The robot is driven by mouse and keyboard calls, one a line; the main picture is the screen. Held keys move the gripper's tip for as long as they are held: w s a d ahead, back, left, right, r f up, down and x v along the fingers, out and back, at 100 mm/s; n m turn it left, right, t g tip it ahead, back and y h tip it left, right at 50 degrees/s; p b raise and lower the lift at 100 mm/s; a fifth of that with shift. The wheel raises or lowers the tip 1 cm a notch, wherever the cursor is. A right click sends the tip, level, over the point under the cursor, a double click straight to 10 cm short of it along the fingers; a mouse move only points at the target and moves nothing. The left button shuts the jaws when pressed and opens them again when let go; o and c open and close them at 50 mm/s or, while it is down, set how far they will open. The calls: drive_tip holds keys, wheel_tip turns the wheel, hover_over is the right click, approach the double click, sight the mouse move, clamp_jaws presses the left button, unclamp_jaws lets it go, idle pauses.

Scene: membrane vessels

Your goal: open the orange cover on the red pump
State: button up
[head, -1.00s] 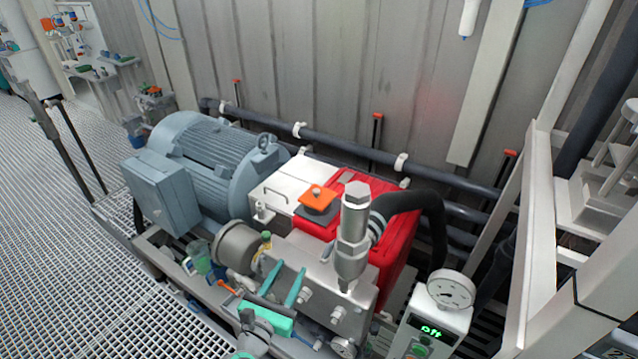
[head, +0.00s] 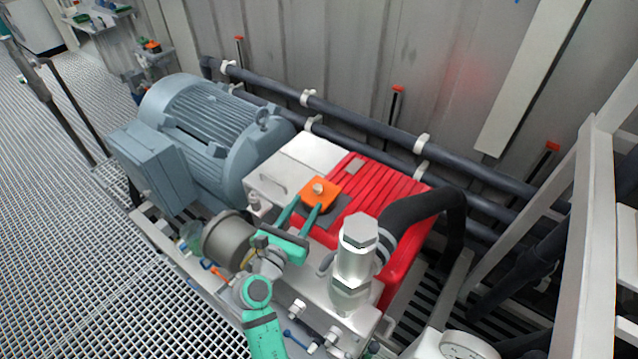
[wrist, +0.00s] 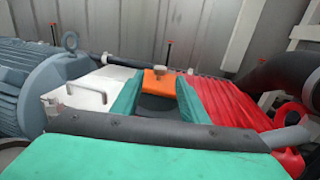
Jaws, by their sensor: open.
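The orange cover (head: 319,195) is a small square plate with a pale knob on top. It sits on a dark base on the red pump (head: 386,195), beside the white metal housing. My gripper (head: 302,217) is open, with its teal fingers pointing at the near side of the cover. In the wrist view the orange cover (wrist: 159,82) shows between the two fingers (wrist: 158,100), beyond their tips, and looks closed. Nothing is between the fingers up close. I cannot tell whether a fingertip touches the dark base.
A grey motor (head: 205,135) stands to the left of the pump. A tall metal valve (head: 355,262) with a black hose (head: 420,207) rises close to the right of my gripper. Dark pipes (head: 350,125) run along the wall behind. Grating floor lies free at left.

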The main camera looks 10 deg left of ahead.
sight(316, 191)
drive_tip(key=w, duration=0.2)
drive_tip(key=w+d, duration=0.1)
drive_tip(key=w, duration=0.5)
drive_tip(key=shift+w+d, duration=0.15)
drive_tip(key=shift+d, duration=0.2)
clamp_jaws()
